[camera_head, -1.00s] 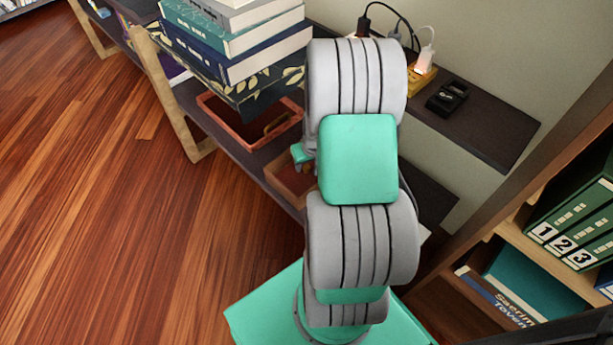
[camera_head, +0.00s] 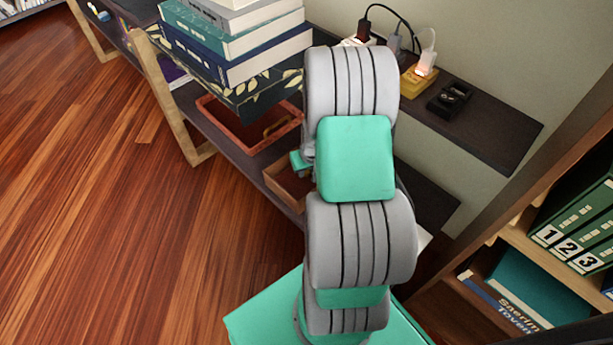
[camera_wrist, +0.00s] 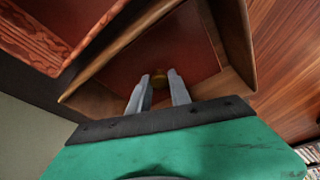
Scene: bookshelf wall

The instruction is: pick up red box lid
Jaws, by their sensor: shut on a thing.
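The red box lid (camera_wrist: 185,50) is a dark red flat panel with a small brass knob (camera_wrist: 160,77). In the wrist view it appears framed by the light brown wooden walls of a box (camera_wrist: 233,35). My gripper (camera_wrist: 161,82) has its two grey fingers on either side of the knob, shut on it. In the head view the wooden box (camera_head: 284,186) sits on the lower shelf, partly hidden behind my arm. The lid and my fingertips are hidden there. I cannot tell how high the lid is above the box.
A reddish tray (camera_head: 232,135) stands left of the box on the same shelf (camera_head: 205,113). A stack of books (camera_head: 245,45) rests on the upper shelf above it. A power strip (camera_head: 415,82) with plugs lies at the back right. Binders (camera_head: 575,235) fill the right shelf. The wooden floor is clear.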

